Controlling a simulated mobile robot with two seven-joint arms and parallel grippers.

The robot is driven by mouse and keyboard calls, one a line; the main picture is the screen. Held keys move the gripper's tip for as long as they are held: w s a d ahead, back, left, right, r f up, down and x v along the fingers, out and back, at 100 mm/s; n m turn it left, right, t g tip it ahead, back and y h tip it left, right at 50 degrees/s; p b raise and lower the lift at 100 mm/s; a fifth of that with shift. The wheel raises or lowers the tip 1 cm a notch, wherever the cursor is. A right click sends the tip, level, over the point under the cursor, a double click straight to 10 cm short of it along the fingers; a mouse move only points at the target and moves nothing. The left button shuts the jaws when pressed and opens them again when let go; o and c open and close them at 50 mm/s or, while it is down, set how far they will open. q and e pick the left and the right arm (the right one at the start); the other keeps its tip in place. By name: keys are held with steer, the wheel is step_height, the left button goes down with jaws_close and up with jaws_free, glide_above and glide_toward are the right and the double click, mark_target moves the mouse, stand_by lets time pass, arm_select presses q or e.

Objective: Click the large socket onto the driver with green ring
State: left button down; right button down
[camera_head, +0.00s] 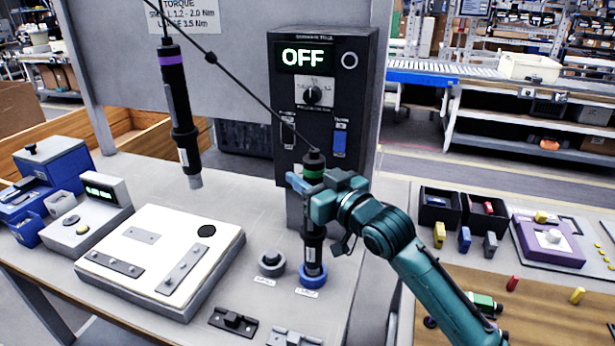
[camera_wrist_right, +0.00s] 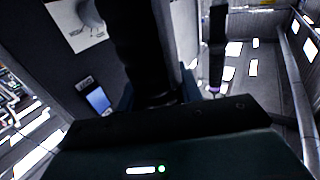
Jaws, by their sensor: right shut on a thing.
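The driver with the green ring (camera_head: 314,172) hangs upright on its cable. My right gripper (camera_head: 314,188) is shut on its black body just below the ring. The driver's dark body (camera_wrist_right: 145,50) fills the middle of the right wrist view. Its lower end is at the blue ring-shaped socket holder (camera_head: 313,281); any socket inside is hidden, and I cannot tell whether the tip is seated. A grey round socket holder (camera_head: 271,266) stands just left of it. The labels in front are too small to read, so I cannot tell socket sizes. My left gripper is out of view.
A second driver with a purple ring (camera_head: 171,61) hangs at the left. The black torque controller (camera_head: 325,110) reads OFF behind my gripper. A white work plate (camera_head: 215,241) lies at left. Black fixtures (camera_head: 233,321) lie in front, and small bins (camera_head: 440,207) stand at right.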

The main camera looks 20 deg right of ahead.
steer(key=shift+f, duration=0.65)
stand_by(1.3)
